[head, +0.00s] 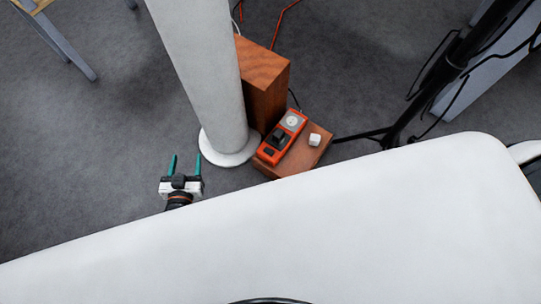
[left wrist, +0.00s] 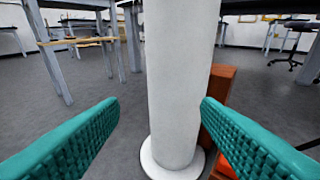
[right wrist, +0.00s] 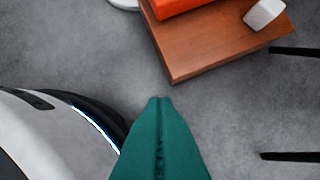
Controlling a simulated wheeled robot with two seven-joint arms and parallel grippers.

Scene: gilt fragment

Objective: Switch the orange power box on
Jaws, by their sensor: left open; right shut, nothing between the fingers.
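The orange power box (head: 281,138) lies on a low brown wooden block (head: 301,159), with a dark part in its middle and a round pale socket at its far end. Its switch position is too small to tell. My left gripper (head: 187,163) is open and empty, to the left of the box and in front of the white column. In the left wrist view its teal fingers (left wrist: 160,115) stand apart, with a bit of orange at lower right. My right gripper (right wrist: 160,100) is shut and empty, below the block's near corner; it is hidden in the head view.
A white column (head: 203,70) on a round base stands left of the box. A taller wooden block (head: 263,78) is behind it. A small white cube (head: 314,140) sits beside the box. A black stand (head: 440,75) is at right.

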